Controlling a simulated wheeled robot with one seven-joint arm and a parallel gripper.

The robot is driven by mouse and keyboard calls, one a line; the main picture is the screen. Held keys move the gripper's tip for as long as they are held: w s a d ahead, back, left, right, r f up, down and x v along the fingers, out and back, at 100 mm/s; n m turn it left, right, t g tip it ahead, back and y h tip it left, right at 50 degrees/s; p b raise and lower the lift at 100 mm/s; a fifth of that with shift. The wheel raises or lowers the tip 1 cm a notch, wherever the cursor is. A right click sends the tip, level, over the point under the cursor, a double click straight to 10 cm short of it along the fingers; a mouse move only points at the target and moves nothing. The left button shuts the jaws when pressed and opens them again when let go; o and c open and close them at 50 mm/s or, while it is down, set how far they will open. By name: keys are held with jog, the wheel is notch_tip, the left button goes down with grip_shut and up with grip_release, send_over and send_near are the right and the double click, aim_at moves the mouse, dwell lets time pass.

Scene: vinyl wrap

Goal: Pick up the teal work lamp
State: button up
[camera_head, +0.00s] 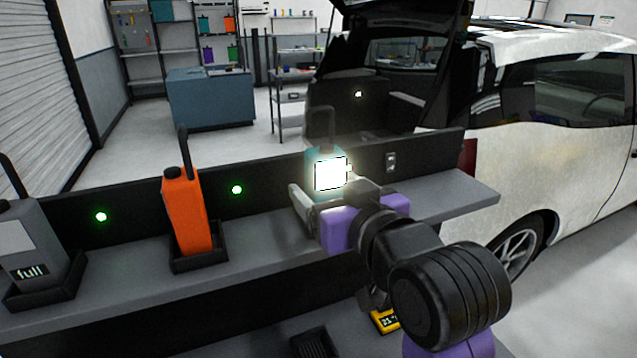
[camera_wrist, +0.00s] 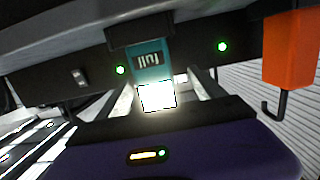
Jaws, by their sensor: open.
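The teal work lamp (camera_head: 312,163) stands upright on the shelf, its black hooked handle up and its face panel glowing white. It also shows inverted in the wrist view (camera_wrist: 150,72), with the word "full" above the bright panel. My gripper (camera_head: 322,198) is open at the lamp, its fingers (camera_wrist: 163,92) spread to either side of the lit panel. I cannot tell whether either finger touches it. In the head view my gripper and wrist hide the lamp's lower part.
An orange lamp (camera_head: 185,212) and a grey lamp (camera_head: 40,243) stand in black docks to the left on the grey shelf (camera_head: 120,287). Green lights show on the black back panel. A yellow device (camera_head: 385,320) lies below the shelf. A white car (camera_head: 560,150) stands at right.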

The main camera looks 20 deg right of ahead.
aim_at(318, 175)
jog(key=w, duration=0.2)
jog(key=w+p, duration=0.1)
jog(key=w, duration=0.1)
jog(key=w+f, duration=0.1)
jog(key=w, duration=0.1)
jog(key=shift+w+d+p, duration=0.15)
jog(key=shift+d+p, duration=0.2)
jog(key=shift+d, duration=0.05)
jog(key=shift+r, duration=0.1)
grip_shut()
